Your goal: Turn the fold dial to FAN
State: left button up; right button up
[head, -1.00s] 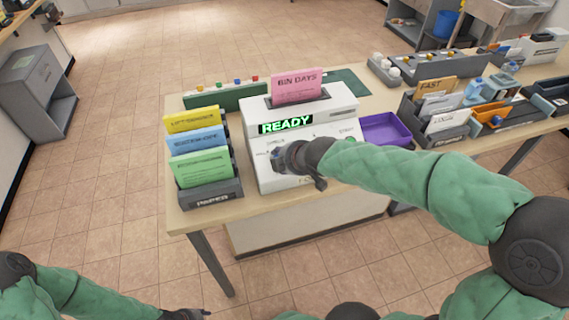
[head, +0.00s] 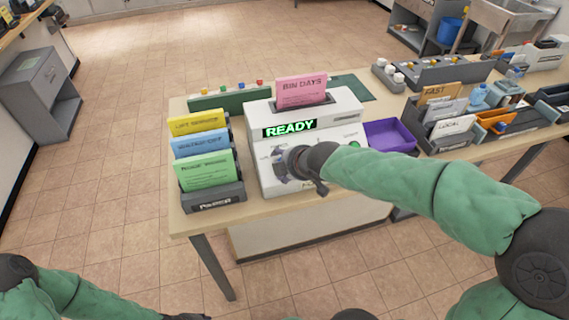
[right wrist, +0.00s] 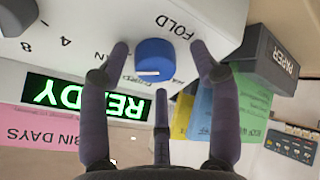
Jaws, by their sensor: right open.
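The white folding machine (head: 349,103) stands on the table with a green READY display (head: 290,129). In the right wrist view, which is upside down, the blue fold dial (right wrist: 153,50) with a short white mark sits beside the word FOLD. My right gripper (head: 297,164) is at the machine's front and hides the dial in the head view. In the wrist view its open fingers (right wrist: 160,48) spread on either side of the dial, apart from it as far as I can tell. The labels around the dial are partly hidden. My left gripper (head: 188,317) is low at the bottom edge.
A pink BIN DAYS sheet (head: 302,91) stands in the machine's top. A PAPER rack (head: 214,201) with yellow, blue and green sheets stands close on the left. A purple tray (head: 390,135) is on the right. A grey knob (right wrist: 17,14) shows in the wrist view.

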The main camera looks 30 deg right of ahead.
jog(key=v, duration=1.1)
jog(key=shift+s+r, duration=0.25)
jog(key=shift+s, duration=0.05)
